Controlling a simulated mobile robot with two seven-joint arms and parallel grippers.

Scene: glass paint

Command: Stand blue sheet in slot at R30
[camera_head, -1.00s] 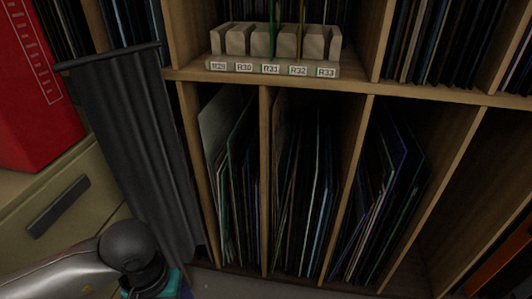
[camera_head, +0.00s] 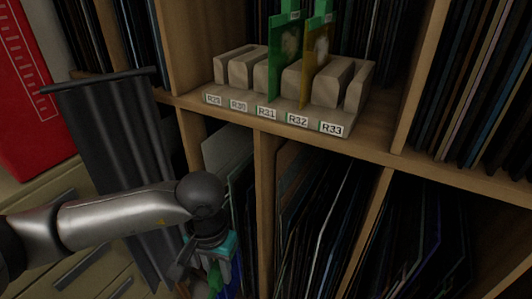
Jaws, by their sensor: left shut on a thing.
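A pale wooden rack (camera_head: 285,108) with labels R29 to R33 stands on the upper shelf. The R30 label (camera_head: 238,105) is second from the left, and its slot looks empty. A green sheet (camera_head: 276,60) stands upright in the slot at R31, and a yellow sheet (camera_head: 316,60) in the slot at R32. My left gripper (camera_head: 214,281) is low in the view, below and in front of the rack. It is shut on the blue sheet (camera_head: 236,284), of which only a small part shows at the bottom edge. My right gripper is not in view.
A wooden shelf edge (camera_head: 385,150) runs under the rack. Upright dividers (camera_head: 264,190) and packed dark sheets (camera_head: 320,215) fill the compartments below. A dark grey hanging panel (camera_head: 105,130) and a red object (camera_head: 35,90) are at the left.

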